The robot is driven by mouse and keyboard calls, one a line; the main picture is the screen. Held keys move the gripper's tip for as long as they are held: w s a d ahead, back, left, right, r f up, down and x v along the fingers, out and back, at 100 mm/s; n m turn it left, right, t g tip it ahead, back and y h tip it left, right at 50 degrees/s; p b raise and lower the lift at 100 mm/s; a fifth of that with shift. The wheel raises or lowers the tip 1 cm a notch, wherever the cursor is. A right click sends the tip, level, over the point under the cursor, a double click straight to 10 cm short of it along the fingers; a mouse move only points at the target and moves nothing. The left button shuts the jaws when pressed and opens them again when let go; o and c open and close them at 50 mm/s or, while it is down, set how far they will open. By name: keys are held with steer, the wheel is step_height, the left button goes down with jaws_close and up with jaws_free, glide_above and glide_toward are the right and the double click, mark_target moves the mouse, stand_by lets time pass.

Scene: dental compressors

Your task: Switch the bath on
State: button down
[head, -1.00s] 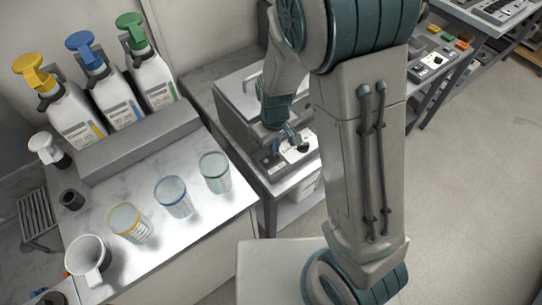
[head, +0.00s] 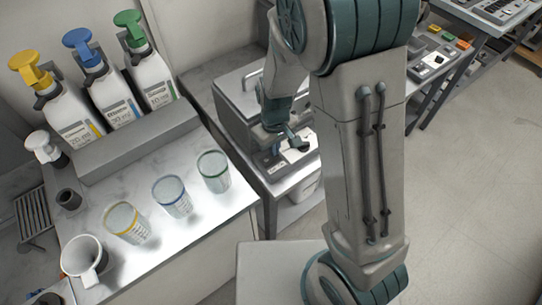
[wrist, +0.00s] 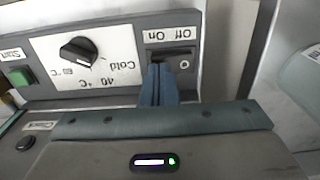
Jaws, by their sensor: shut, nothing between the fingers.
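The bath (head: 235,98) is a grey metal box with a lid, standing on the bench behind my arm. Its front panel shows close up in the wrist view, with the Off/On switch (wrist: 182,63) under an upside-down label. My gripper (wrist: 157,70) is shut and empty, with its blue-grey fingertips right at the left part of the switch, partly hiding it. I cannot tell whether they touch it. In the head view my gripper (head: 298,141) is over the front panel. The switch's position is not clear.
A temperature dial (wrist: 79,52) and a green Start button (wrist: 20,77) sit left of the switch in the wrist view. In the head view, several pump bottles and three glass beakers (head: 172,197) stand on the left counter. The floor at right is clear.

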steer(key=shift+f, duration=0.25)
steer(key=shift+r, duration=0.15)
steer(key=shift+r+p, duration=2.45)
steer(key=shift+r, duration=0.95)
steer(key=shift+r, duration=0.1)
steer(key=s+d+r+m+t, duration=0.1)
steer(key=s+d+r+m, duration=0.2)
steer(key=s+d+r, duration=0.3)
steer(key=s+d+r+m+t, duration=0.2)
steer(key=s+d+r, duration=0.4)
steer(key=r, duration=0.6)
steer(key=shift+s+r+m+t, duration=0.3)
steer(key=shift+s+m, duration=0.1)
steer(key=shift+m, duration=0.5)
